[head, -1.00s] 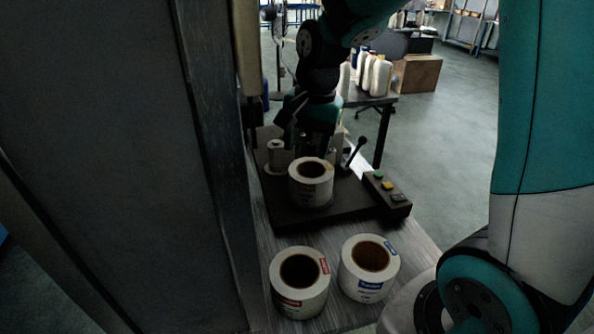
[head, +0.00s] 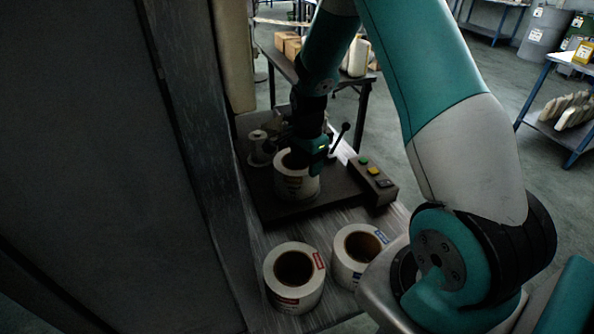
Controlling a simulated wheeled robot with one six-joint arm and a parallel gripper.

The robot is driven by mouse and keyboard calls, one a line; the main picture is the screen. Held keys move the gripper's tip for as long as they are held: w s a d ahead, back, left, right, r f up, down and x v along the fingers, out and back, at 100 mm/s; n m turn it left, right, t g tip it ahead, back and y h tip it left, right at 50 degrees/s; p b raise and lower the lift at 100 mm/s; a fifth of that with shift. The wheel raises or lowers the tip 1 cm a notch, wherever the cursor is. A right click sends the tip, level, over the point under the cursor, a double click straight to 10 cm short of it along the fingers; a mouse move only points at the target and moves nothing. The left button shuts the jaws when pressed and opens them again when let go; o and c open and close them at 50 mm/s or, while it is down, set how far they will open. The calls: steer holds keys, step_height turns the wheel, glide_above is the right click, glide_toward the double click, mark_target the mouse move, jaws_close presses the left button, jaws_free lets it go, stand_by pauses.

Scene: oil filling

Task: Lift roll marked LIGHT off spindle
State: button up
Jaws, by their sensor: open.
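A white label roll (head: 296,186) sits upright on the dark machine base (head: 275,211); I cannot read a LIGHT marking on it. My gripper (head: 304,160) is at the top of this roll, pointing down, and partly covers its core. The jaws are open; the fingertips are too dark to tell exactly how they stand around the roll wall. Two more rolls stand on the table in front: one with red labels (head: 284,290) and one with a blue label (head: 342,270). The spindle itself is hidden.
A control box (head: 372,185) with green and yellow buttons is right of the roll, and a black lever (head: 340,138) stands behind it. A small spool (head: 258,146) is at the back left. A dark panel (head: 100,160) closes off the left.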

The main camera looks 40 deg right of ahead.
steer(key=shift+s+d+f+p, duration=0.15)
steer(key=shift+f+p, duration=0.8)
steer(key=shift+f, duration=1.7)
steer(key=shift+d, duration=0.1)
jaws_close()
